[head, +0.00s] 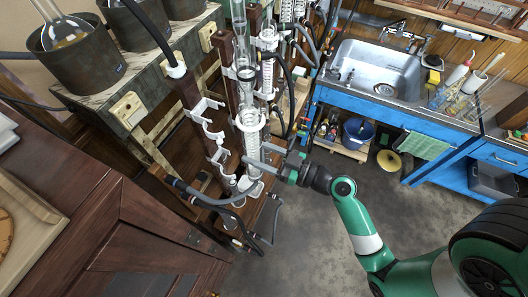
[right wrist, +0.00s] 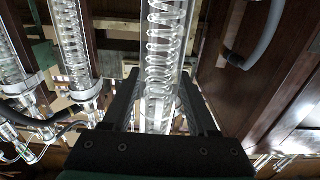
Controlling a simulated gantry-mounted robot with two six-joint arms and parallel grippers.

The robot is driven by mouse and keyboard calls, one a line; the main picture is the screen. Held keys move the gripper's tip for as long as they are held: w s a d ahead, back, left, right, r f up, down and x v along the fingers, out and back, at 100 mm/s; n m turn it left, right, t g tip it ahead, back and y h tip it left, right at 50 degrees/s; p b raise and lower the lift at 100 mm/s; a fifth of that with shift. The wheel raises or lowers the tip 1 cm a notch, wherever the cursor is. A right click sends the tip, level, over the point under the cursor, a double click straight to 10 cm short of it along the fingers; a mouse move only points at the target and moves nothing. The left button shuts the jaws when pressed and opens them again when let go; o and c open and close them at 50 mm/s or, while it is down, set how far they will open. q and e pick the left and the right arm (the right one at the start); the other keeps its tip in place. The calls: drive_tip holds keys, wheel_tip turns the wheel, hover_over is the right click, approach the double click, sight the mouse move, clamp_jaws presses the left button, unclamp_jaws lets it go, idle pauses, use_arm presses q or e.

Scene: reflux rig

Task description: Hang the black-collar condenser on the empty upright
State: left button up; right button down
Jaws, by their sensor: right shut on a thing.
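My right gripper (head: 259,157) is shut around a clear glass condenser (head: 249,122) with a coil inside. In the right wrist view the condenser (right wrist: 166,45) stands between the two dark fingers (right wrist: 160,105). It is roughly upright in front of the rack; its collar colour is not clear. The dark wooden upright (head: 189,90) to its left bears white open hooks (head: 207,118) with no condenser in them. A gap separates the held condenser from these hooks. My left gripper is not in view.
Another coiled condenser (head: 267,72) hangs close behind, and more glassware (right wrist: 72,40) stands left in the right wrist view. Black hoses (head: 215,198) loop below the empty upright. A dark wooden cabinet (head: 75,205) fills the lower left. The floor (head: 315,235) is clear.

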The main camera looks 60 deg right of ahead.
drive_tip(key=w+a, duration=0.1)
drive_tip(key=w, duration=1)
drive_tip(key=shift+p, duration=0.4)
drive_tip(key=shift+r+b, duration=0.15)
drive_tip(key=shift+b, duration=0.25)
idle(0.4)
drive_tip(key=shift+f+b, duration=0.8)
drive_tip(key=shift+b, duration=0.1)
idle(0.3)
drive_tip(key=shift+c, duration=0.5)
unclamp_jaws()
drive_tip(key=shift+f, duration=0.1)
drive_tip(key=s, duration=0.7)
drive_tip(key=s+d+b, duration=0.1)
drive_tip(key=s, duration=0.3)
drive_tip(key=shift+s, duration=0.3)
